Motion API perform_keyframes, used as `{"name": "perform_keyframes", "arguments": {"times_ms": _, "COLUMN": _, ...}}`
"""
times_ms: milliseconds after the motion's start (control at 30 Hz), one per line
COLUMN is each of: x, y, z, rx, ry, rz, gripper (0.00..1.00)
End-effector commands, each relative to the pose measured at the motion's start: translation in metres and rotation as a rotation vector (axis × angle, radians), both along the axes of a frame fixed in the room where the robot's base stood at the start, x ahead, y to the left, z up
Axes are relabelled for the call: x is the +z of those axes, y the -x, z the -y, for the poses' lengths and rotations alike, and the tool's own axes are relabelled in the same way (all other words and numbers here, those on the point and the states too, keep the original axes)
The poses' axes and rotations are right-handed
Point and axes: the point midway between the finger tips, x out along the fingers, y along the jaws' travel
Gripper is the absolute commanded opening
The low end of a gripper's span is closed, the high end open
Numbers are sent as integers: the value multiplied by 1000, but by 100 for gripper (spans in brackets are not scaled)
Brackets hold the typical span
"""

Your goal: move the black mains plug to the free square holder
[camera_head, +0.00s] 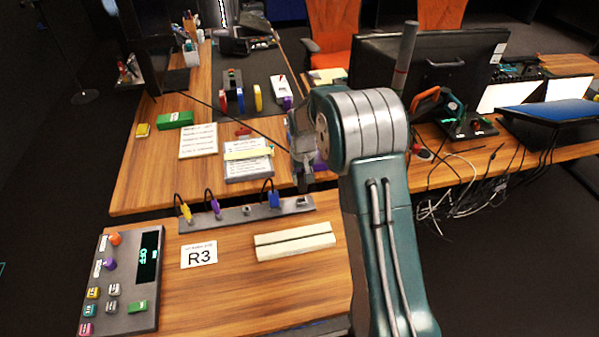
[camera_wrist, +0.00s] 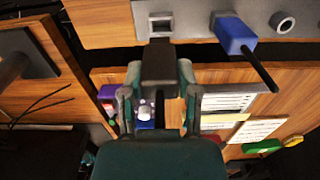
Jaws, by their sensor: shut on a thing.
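My gripper (camera_wrist: 160,92) is shut on the black mains plug (camera_wrist: 160,62), which juts out between the fingers in the wrist view. In the head view my gripper (camera_head: 303,172) is above the right end of the grey holder strip (camera_head: 232,217). The square holder (camera_wrist: 161,22) is just beyond the plug's tip in the wrist view. It also shows in the head view (camera_head: 303,202), below my gripper, and looks empty. Whether the plug touches it cannot be told. The plug is hard to make out in the head view.
A blue plug (camera_head: 273,199) stands left of the square holder, with an empty round holder (camera_head: 247,210) beside it. Purple (camera_head: 215,207) and yellow (camera_head: 186,213) plugs stand further left. A cream slotted block (camera_head: 294,241) and a button panel (camera_head: 124,280) lie in front.

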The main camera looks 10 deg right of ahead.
Motion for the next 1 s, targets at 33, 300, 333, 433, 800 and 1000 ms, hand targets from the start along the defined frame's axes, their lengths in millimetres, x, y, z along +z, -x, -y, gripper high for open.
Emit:
{"name": "perform_keyframes", "arguments": {"times_ms": 33, "x": -5, "y": 0, "z": -1, "rx": 0, "ry": 1, "rz": -2, "gripper": 4}}
{"name": "perform_keyframes", "arguments": {"times_ms": 300, "x": -25, "y": 0, "z": -3, "rx": 0, "ry": 3, "rz": -1, "gripper": 4}}
{"name": "perform_keyframes", "arguments": {"times_ms": 333, "x": -26, "y": 0, "z": -3, "rx": 1, "ry": 3, "rz": -1, "gripper": 4}}
{"name": "perform_keyframes", "arguments": {"times_ms": 433, "x": -29, "y": 0, "z": -3, "rx": 1, "ry": 3, "rz": 0, "gripper": 4}}
{"name": "perform_keyframes", "arguments": {"times_ms": 800, "x": -31, "y": 0, "z": -2, "rx": 0, "ry": 2, "rz": 0, "gripper": 4}}
{"name": "perform_keyframes", "arguments": {"times_ms": 1000, "x": -31, "y": 0, "z": -3, "rx": 0, "ry": 3, "rz": 0, "gripper": 4}}
